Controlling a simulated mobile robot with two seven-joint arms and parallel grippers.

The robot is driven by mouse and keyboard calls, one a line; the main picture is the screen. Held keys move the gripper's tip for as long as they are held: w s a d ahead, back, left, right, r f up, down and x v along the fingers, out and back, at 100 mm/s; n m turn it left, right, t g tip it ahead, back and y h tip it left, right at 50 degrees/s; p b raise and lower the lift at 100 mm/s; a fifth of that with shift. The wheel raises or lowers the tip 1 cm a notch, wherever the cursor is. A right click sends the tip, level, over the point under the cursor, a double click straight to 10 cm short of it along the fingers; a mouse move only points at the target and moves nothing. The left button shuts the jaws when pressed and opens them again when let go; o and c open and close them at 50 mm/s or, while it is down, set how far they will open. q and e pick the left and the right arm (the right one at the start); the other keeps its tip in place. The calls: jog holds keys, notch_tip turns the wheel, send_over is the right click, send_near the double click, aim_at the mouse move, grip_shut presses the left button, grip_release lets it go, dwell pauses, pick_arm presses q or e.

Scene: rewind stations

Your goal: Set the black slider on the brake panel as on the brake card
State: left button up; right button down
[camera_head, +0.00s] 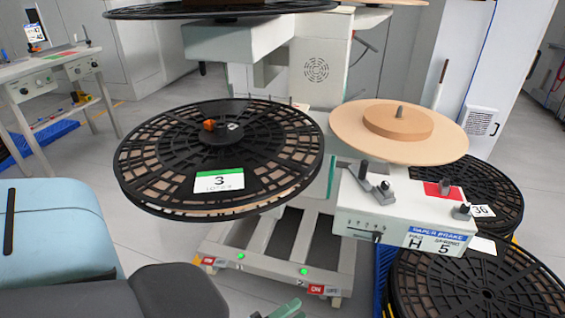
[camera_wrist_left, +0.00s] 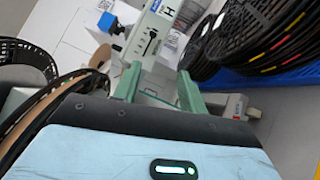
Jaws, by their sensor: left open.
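The white brake panel (camera_head: 352,215) stands under the tan disc. The black slider (camera_head: 377,237) is at the end of its slot nearer the brake card, below a row of small marks. The brake card (camera_head: 437,241) on the panel's front reads "PAPER BRAKE", pad H, spring 5. In the left wrist view the panel (camera_wrist_left: 139,46), slider (camera_wrist_left: 153,34) and part of the card (camera_wrist_left: 166,10) lie ahead of the fingers. My left gripper (camera_wrist_left: 158,88) is open and empty, apart from the slider. Only its green fingertips (camera_head: 288,309) show at the head view's bottom edge. My right gripper is not in view.
A large black reel (camera_head: 222,140) with a "3" label hangs left of the panel. Several black reels (camera_head: 478,285) are stacked at the lower right. The tan disc (camera_head: 398,130) sits above the panel. The stand's base (camera_head: 270,262) is below. Black knobs (camera_head: 447,188) top the panel.

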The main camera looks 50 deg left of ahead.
pick_arm(q)
jog(key=s+f+m+g+h, duration=0.1)
jog(key=m, duration=0.1)
jog(key=s+d+f+m+g+h, duration=0.1)
jog(key=s+m, duration=0.1)
jog(key=s+d+m+h, duration=0.1)
jog(key=m, duration=0.2)
jog(key=shift+s+d+f+g, duration=0.15)
jog(key=shift+s+f+g, duration=0.15)
jog(key=shift+f+g, duration=0.1)
jog(key=shift+w, duration=0.1)
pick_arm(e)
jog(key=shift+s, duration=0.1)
